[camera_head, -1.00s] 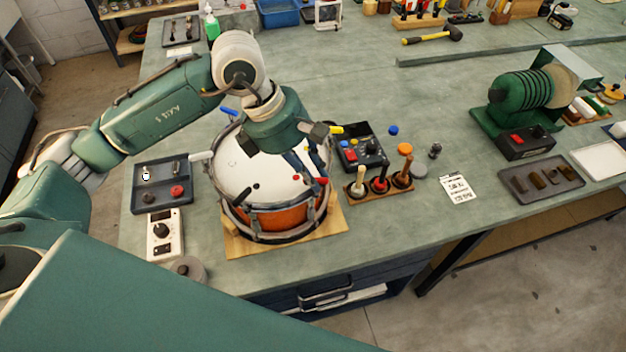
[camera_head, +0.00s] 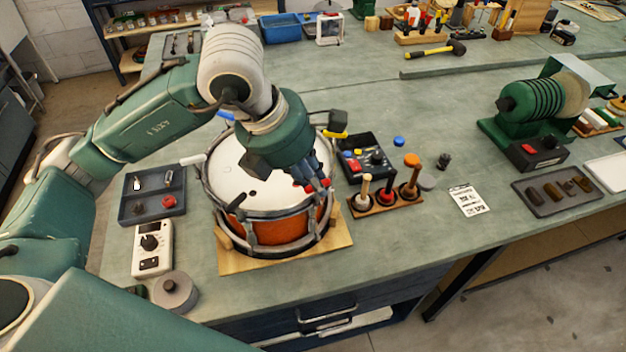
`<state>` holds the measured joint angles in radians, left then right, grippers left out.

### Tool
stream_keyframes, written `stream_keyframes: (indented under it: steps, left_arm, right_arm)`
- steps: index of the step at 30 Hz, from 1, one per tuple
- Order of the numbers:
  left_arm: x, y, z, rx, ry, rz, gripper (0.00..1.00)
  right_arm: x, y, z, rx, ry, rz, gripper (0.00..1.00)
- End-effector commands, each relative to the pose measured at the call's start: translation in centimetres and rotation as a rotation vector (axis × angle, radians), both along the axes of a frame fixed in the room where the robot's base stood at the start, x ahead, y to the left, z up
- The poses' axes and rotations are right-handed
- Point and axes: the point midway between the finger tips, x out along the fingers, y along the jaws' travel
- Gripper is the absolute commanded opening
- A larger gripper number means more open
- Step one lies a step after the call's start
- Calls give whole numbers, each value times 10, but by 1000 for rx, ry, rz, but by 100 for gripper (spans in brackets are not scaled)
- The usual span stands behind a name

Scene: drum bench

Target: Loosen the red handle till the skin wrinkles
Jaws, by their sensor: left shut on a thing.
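The drum (camera_head: 273,231) has an orange shell, metal hoops and a white skin (camera_head: 233,178). It sits on a wooden board (camera_head: 232,264). The red handle (camera_head: 310,188) is at the rim on the drum's near right side, with red showing at both sides of the fingers. My left gripper (camera_head: 318,181) points down there and is shut on it; the fingers partly hide the handle. The skin shows a few dark marks; I cannot make out wrinkles. Blue (camera_head: 227,115), white (camera_head: 192,160) and yellow (camera_head: 336,135) handles stand around the rim. My right gripper is out of view.
Left of the drum are a dark tray (camera_head: 139,206) and a white dial box (camera_head: 152,247). Right of it are a button box (camera_head: 364,155) and a wooden rack (camera_head: 372,209) of upright tools. A green machine (camera_head: 540,105) stands at the right.

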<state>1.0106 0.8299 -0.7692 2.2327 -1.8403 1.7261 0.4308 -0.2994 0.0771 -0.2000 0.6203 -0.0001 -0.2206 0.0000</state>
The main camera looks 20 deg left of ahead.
Motion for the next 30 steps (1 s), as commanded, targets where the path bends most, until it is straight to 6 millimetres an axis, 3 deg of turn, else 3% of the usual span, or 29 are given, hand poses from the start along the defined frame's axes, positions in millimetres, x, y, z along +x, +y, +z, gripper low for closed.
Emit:
stream_keyframes:
  steps: [10, 11, 13, 14, 23, 30]
  left_arm:
    - [3, 0, 4, -3, -12, 5, 0]
    - [3, 0, 4, -4, -12, 5, 20]
    - [3, 0, 4, -3, -12, 5, 34]
    - [3, 0, 4, -3, -10, 5, 35]
    - [1, 0, 3, -2, -5, 3, 35]
    - [-7, 9, 33, 0, -10, 5, 35]
  right_arm:
    - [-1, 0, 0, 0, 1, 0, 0]
    - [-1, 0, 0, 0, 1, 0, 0]
    - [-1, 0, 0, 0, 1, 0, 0]
    - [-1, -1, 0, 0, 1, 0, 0]
    - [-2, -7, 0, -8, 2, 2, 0]
    - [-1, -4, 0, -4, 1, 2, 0]
